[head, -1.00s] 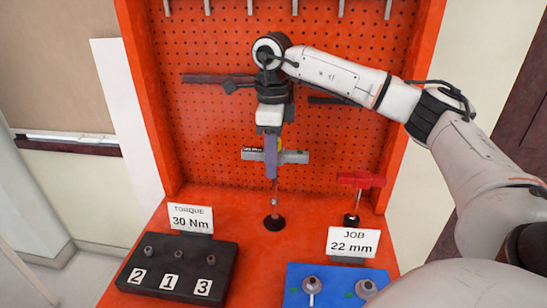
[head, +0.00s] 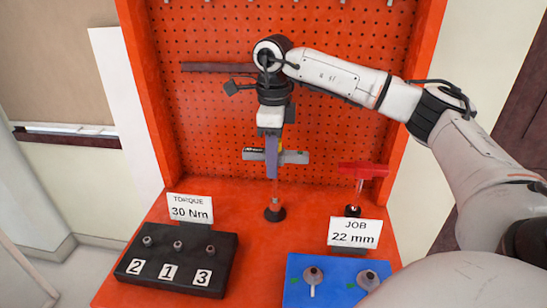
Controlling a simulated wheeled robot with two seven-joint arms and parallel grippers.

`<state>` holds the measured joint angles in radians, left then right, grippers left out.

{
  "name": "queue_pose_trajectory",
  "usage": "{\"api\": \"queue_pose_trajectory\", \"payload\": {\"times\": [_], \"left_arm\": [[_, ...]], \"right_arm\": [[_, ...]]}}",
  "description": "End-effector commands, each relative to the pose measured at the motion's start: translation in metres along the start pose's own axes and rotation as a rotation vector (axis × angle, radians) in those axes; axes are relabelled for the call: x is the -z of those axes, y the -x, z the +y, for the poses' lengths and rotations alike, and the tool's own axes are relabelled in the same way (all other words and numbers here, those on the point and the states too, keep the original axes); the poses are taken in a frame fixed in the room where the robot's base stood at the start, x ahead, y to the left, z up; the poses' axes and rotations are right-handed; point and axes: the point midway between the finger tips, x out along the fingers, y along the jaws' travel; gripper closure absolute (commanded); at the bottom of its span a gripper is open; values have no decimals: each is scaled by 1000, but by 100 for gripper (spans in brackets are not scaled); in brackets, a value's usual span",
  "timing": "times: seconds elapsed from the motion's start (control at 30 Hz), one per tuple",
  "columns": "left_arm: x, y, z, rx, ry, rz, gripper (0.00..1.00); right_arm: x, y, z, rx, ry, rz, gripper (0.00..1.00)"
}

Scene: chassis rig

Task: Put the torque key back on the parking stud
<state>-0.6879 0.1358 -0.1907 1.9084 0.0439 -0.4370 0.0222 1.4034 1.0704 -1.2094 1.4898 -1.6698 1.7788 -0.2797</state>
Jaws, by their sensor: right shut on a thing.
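My right gripper (head: 272,172) points down in front of the pegboard. It is shut on a grey T-shaped key (head: 295,157) with a dark label on its left end, which I take to be the torque key. Its crossbar is level and the fingers cover its middle. A thin upright shaft shows below the fingers, above a round black base (head: 275,214) on the orange bench, which may be the parking stud. I cannot tell whether the key is seated there. A red T-handled key (head: 362,171) stands upright on another black base (head: 353,210). My left gripper is out of view.
A black block (head: 178,262) with several studs and labels 2, 1, 3 sits front left. A "TORQUE 30 Nm" card (head: 190,209) stands behind it. A "JOB 22 mm" card (head: 355,233) stands behind a blue block (head: 335,282). The orange pegboard (head: 215,120) rises behind.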

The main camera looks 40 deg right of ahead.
Motion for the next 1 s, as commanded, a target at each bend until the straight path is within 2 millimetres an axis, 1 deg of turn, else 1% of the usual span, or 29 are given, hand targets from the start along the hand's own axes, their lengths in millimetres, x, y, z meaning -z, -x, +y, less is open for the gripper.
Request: {"api": "queue_pose_trajectory", "payload": {"times": [0.5,0.93,0.97,1.0], "left_arm": [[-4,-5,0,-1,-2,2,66],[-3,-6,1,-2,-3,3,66],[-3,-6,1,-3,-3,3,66],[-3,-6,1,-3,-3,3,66]], "right_arm": [[0,-15,0,1,0,-2,100],[0,-17,0,1,0,-2,100],[0,-17,0,1,0,-2,70],[0,-17,0,1,0,-2,64]]}}
